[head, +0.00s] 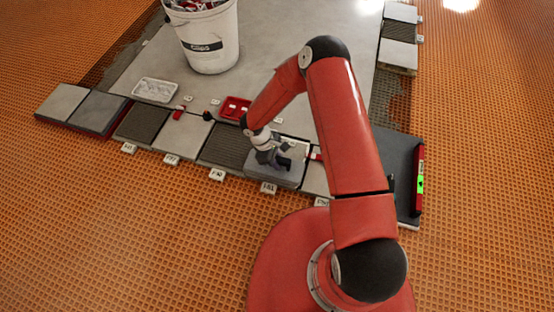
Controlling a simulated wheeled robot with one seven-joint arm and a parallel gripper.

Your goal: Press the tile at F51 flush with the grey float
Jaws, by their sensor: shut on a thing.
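My gripper (271,156) is low over the tile row, just behind the label F51 (268,188). It is shut on the grey float (272,174), whose flat body lies over the F51 spot. The float and gripper hide most of the tile at F51, so I cannot tell how high it sits or whether the float touches it.
Dark ridged bed (225,149) shows left of the float, and a pale tile (314,179) lies to its right. A red level (420,180) lies at the far right. A white bucket (207,38), a white tray (155,90) and a red tray (236,107) stand behind the row.

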